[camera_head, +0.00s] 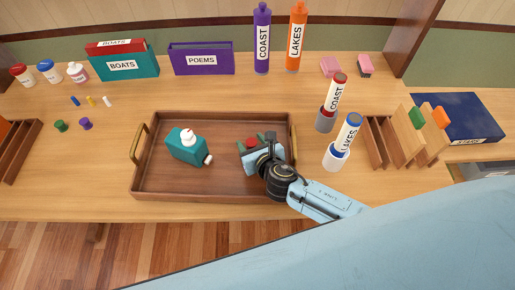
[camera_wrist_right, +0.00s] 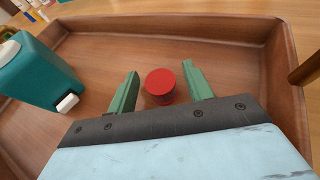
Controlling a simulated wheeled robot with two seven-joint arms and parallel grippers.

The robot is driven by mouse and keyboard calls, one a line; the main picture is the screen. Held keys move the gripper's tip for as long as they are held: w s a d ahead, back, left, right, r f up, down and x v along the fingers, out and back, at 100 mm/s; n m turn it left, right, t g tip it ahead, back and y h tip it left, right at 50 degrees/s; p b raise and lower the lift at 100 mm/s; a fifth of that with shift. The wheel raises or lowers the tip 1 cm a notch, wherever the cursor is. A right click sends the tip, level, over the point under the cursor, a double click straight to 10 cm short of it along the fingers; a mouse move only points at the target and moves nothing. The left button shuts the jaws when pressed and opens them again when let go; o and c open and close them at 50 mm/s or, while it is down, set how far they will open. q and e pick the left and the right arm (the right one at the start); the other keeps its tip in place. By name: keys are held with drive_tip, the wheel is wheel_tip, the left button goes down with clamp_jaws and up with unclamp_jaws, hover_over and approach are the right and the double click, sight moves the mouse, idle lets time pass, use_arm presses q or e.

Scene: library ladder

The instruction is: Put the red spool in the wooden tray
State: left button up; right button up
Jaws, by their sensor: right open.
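The wooden tray (camera_head: 213,197) is brown with brass handles and sits near the front of the table; its wall also shows in the right wrist view (camera_wrist_right: 170,28). The red spool (camera_wrist_right: 160,86) is inside the tray, its round red top facing up. It is between the green fingers of my right gripper (camera_wrist_right: 157,88), with gaps on both sides. In the head view the right gripper (camera_head: 254,142) is low over the tray's right part and partly hides the spool (camera_head: 252,143). The right gripper is open. My left gripper is not in view.
A teal container (camera_head: 186,147) with a white cap lies in the tray, left of the right gripper. A green spool (camera_head: 61,125) and a purple spool (camera_head: 86,124) stand left of the tray. A white cup (camera_head: 335,160) with a tube stands right of the tray, near wooden racks.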

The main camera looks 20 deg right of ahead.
drive_tip(key=p+v, duration=0.2)
drive_tip(key=v, duration=1)
